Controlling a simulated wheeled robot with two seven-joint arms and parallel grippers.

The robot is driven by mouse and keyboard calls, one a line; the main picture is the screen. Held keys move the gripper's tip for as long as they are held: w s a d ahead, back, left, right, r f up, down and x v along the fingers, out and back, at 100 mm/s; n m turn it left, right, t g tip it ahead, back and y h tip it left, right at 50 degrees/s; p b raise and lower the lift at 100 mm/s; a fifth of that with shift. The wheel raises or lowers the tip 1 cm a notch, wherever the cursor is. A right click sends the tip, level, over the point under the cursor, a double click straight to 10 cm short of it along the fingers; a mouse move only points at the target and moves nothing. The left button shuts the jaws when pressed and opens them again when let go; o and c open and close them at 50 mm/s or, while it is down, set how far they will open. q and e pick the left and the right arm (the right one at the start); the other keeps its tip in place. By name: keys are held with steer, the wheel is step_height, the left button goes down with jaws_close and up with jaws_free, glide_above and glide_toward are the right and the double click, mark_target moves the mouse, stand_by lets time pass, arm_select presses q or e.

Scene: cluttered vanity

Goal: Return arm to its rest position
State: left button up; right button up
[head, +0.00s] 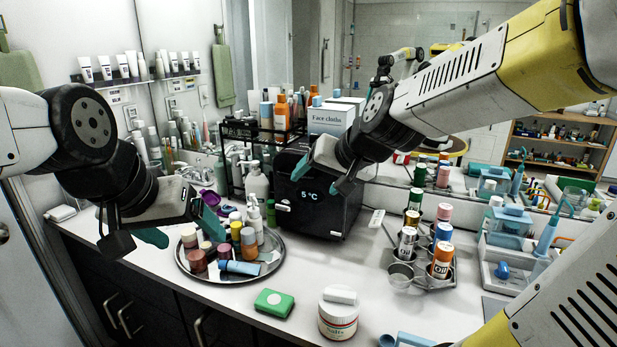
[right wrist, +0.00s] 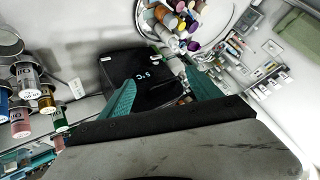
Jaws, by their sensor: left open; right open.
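My left gripper (head: 180,226) is open, with teal fingers, low at the left in the head view, by the left rim of the round tray. No object shows between its fingers. My right gripper (head: 322,180) is open in front of the black box with a "5 °C" display (head: 310,207), high above the counter. In the right wrist view, my right gripper (right wrist: 157,88) has its two teal fingers spread apart with nothing held. The black box also shows beyond them (right wrist: 135,70).
A round tray (head: 232,281) holds bottles and jars. A rack (head: 432,284) of cans stands right of centre. A teal and white caddy (head: 507,262) is at the right.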

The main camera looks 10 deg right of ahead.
steer(key=s+d+n+g+h, duration=0.1)
steer(key=s+d, duration=0.1)
steer(key=s, duration=0.5)
steer(key=s+d+f+n+g+h, duration=0.1)
steer(key=s+d, duration=0.2)
steer(key=s, duration=0.4)
steer(key=shift+s+f, duration=0.15)
steer(key=shift+s, duration=0.2)
